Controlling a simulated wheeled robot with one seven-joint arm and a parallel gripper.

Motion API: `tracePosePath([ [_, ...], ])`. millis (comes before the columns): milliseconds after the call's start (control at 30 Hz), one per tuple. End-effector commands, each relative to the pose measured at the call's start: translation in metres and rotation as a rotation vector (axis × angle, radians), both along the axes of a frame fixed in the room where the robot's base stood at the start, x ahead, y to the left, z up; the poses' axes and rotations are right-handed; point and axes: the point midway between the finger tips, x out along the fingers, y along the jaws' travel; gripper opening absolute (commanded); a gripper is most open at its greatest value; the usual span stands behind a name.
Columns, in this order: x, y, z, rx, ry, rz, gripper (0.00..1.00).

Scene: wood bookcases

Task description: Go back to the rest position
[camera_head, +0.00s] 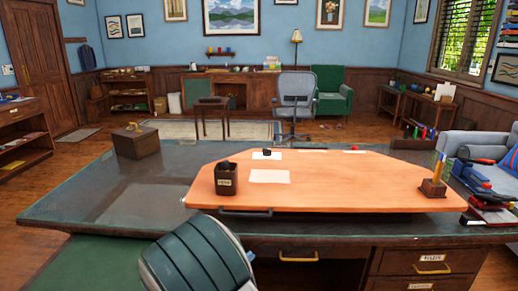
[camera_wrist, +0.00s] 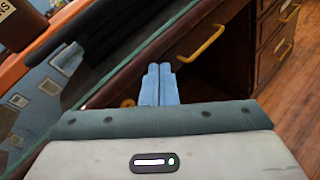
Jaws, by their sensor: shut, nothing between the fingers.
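My gripper (camera_wrist: 157,84) shows in the wrist view as two light blue fingers pressed together, with nothing between them. It hangs in front of the desk, near the desk's front edge and a drawer with a yellow handle (camera_wrist: 201,43). The fingers look apart from the desk. In the head view my dark green arm link shows at the bottom centre, in front of the desk (camera_head: 110,200); the gripper itself is not seen there.
An orange board (camera_head: 330,180) on the desk holds a dark pen cup (camera_head: 226,180), papers and a wooden pen holder (camera_head: 433,187). A brown box (camera_head: 136,142) sits at the desk's left. Binders (camera_head: 490,190) are stacked at the right. Wooden floor (camera_head: 35,245) is clear at the left.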

Motion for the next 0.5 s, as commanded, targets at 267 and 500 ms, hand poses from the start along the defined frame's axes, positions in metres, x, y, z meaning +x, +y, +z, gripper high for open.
tracePosePath([
  [267,-0.050,-0.127,0.071,0.424,0.021,-0.512,0.00],
  [500,-0.115,-0.186,0.115,0.797,-0.013,-0.897,0.00],
])
